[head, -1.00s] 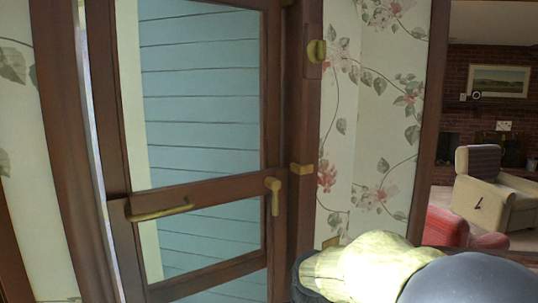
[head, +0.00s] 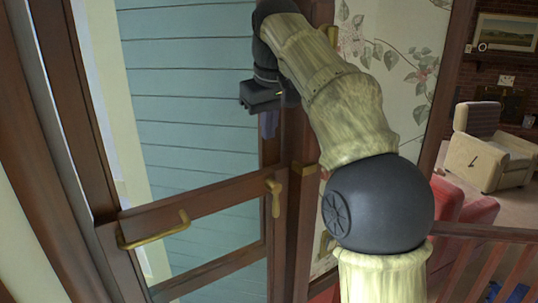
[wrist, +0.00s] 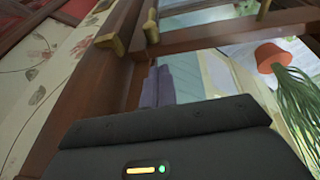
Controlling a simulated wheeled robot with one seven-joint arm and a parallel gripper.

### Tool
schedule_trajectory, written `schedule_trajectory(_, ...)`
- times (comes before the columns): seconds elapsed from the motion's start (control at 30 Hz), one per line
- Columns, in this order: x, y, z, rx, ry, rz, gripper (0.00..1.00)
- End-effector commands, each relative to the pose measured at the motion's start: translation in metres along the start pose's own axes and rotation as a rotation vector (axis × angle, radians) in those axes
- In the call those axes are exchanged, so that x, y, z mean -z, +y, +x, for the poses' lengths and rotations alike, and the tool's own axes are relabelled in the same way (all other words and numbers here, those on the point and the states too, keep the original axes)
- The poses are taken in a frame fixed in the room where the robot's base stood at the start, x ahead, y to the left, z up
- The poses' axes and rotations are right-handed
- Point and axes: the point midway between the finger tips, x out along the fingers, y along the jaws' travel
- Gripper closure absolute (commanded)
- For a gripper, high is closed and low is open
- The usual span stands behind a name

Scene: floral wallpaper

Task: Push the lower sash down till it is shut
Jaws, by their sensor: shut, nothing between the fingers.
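A brown wooden frame with glass above and below its cross rail (head: 205,197) stands ahead of me. It looks like a glazed door; I cannot pick out a separate lower sash. The rail carries a brass bar handle (head: 155,232) at left and an upright brass lever (head: 275,197) at right. My gripper (head: 268,126) is above the lever, before the right edge of the upper glass. Its two purplish fingers (wrist: 157,87) lie together, shut and empty. In the wrist view they are over the dark frame, and I see no contact. My arm hides the frame's upper right part.
Floral wallpaper (head: 405,50) covers the wall to the right. Beyond an opening stand a cream armchair (head: 490,145), a red seat (head: 460,205) and a wooden railing (head: 480,235). The wrist view shows a plant in an orange pot (wrist: 272,57).

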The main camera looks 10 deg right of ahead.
Motion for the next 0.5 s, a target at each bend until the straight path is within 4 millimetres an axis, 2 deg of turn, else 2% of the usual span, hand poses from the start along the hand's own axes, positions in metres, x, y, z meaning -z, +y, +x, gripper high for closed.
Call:
schedule_trajectory(0.1, 0.0008, 0.0001, -0.0079, 0.001, 0.001, -0.004, 1.0)
schedule_trajectory(0.5, 0.0002, 0.0002, -0.0004, 0.001, 0.001, -0.003, 1.0)
